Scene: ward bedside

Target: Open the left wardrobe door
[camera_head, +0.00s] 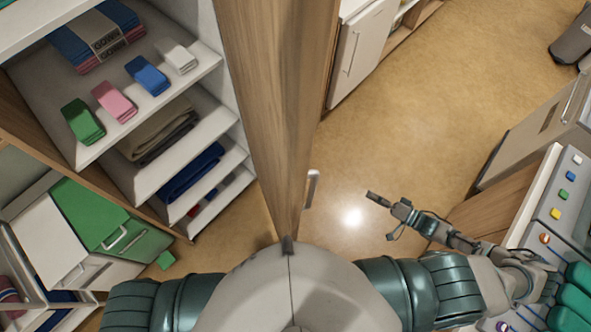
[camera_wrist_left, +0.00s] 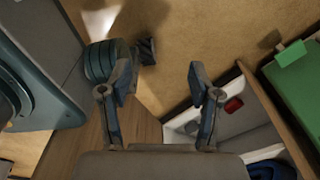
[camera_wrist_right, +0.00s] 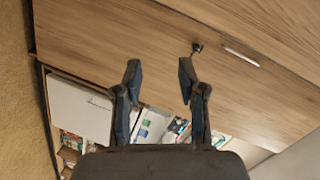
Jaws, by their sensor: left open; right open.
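A tall wooden door panel (camera_head: 265,90) stands nearly edge-on in the middle of the head view, right of the open shelves (camera_head: 100,150). A metal handle (camera_head: 313,188) sticks out from its right side. My right gripper (camera_head: 384,216) is open and empty, right of the handle and apart from it. In the right wrist view, my right gripper (camera_wrist_right: 159,68) faces a wooden surface (camera_wrist_right: 120,40) with a long pale handle (camera_wrist_right: 241,56). My left gripper, hidden in the head view, shows open and empty in the left wrist view (camera_wrist_left: 160,68), with floor beyond its fingertips.
The shelves hold folded cloth and coloured packs (camera_head: 83,121). A white cabinet (camera_head: 362,50) is at the back. A unit with coloured buttons (camera_head: 556,213) stands at right. Bare floor (camera_head: 400,130) lies right of the panel.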

